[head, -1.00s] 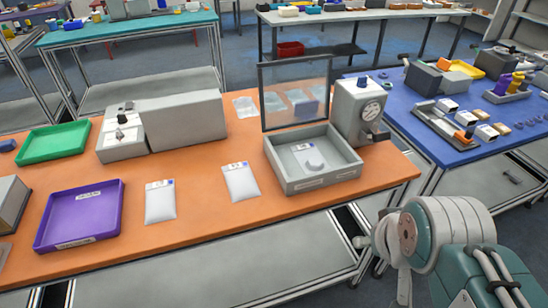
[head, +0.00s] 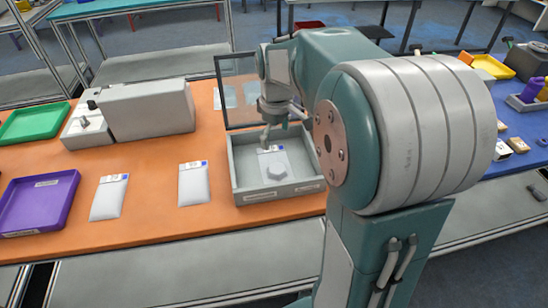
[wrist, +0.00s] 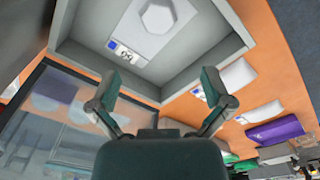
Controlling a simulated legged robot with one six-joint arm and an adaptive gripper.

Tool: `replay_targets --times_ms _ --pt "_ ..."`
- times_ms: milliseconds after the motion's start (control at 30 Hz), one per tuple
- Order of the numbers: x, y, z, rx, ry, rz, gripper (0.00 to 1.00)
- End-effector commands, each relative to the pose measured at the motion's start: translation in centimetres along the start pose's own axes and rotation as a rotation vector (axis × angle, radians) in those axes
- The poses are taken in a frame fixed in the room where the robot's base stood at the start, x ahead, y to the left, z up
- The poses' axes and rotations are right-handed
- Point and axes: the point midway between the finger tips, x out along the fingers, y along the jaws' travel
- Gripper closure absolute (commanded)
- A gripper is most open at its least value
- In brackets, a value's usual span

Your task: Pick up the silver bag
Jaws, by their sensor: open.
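A silver-white bag (head: 286,161) with a label and a hexagonal shape on its face lies in the grey open-top box (head: 279,193). It also shows in the wrist view (wrist: 138,38) at the top, with its label toward my gripper. Two similar pale bags lie flat on the orange table, one in the middle (head: 194,185) and one further left (head: 108,198). My gripper (wrist: 158,84) is open and empty, above the back of the box and apart from the bag. In the head view the gripper tips look small and partly unclear.
The box's clear lid (head: 235,85) stands raised behind it, close to my arm. A purple tray (head: 38,205), green tray (head: 33,124) and grey machine (head: 150,108) stand to the left. My arm hides the table's right end. Bare orange table lies between bags.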

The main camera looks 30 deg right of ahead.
Motion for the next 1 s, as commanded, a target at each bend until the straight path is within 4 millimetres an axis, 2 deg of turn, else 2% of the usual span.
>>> replay_targets --times_ms 233,500,667,1000 --pt "2.0 1.6 -0.4 -0.039 -0.027 -0.026 0.00" --pt "6.3 2.4 0.3 -0.036 -0.023 -0.035 0.00" --pt "7.5 2.1 0.2 -0.037 -0.023 -0.032 0.00" --pt "11.9 1.6 0.6 -0.037 -0.024 -0.029 0.00"
